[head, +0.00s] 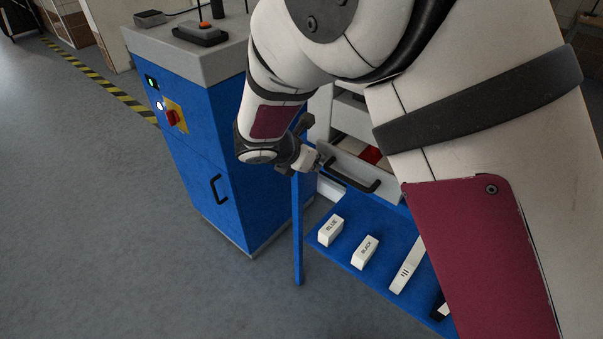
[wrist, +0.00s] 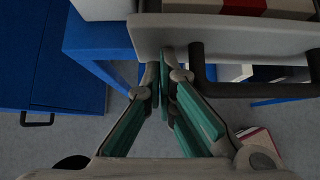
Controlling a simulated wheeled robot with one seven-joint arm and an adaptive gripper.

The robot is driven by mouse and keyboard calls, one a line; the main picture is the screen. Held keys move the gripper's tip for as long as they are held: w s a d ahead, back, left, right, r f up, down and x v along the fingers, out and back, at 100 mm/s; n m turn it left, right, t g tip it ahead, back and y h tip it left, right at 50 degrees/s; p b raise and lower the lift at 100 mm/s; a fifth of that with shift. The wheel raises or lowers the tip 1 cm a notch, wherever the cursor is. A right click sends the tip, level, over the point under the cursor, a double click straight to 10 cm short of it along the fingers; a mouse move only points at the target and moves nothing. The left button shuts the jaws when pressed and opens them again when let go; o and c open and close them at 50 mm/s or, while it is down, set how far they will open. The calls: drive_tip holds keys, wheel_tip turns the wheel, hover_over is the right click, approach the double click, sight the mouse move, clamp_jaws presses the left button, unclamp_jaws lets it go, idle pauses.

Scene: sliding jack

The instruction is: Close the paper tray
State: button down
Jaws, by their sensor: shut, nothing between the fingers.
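The paper tray (head: 337,163) is a light grey drawer with a black bar handle (head: 357,180), pulled out from a white unit, with red and white contents visible inside. In the wrist view the tray's front panel (wrist: 235,35) spans the upper right, and its handle (wrist: 250,90) runs below it. My gripper (head: 316,163) is shut and empty at the left part of the tray front. In the wrist view its teal-padded fingers (wrist: 166,56) meet just left of the handle's left post. The fingertips are at the front panel; I cannot tell whether they touch it.
A blue cabinet (head: 195,140) with a grey top stands left of the tray. A blue shelf (head: 340,250) below holds white boxes labelled BLUE (head: 331,231) and BLACK (head: 365,251). My arm hides much of the right side. The floor at left is clear.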

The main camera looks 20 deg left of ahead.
sight(324, 147)
drive_tip(key=w, duration=0.1)
drive_tip(key=w+d, duration=0.1)
drive_tip(key=w, duration=0.1)
drive_tip(key=w+b, duration=0.1)
drive_tip(key=shift+w+d, duration=0.25)
drive_tip(key=shift+d, duration=0.15)
drive_tip(key=shift+w+d, duration=0.15)
drive_tip(key=shift+w, duration=0.15)
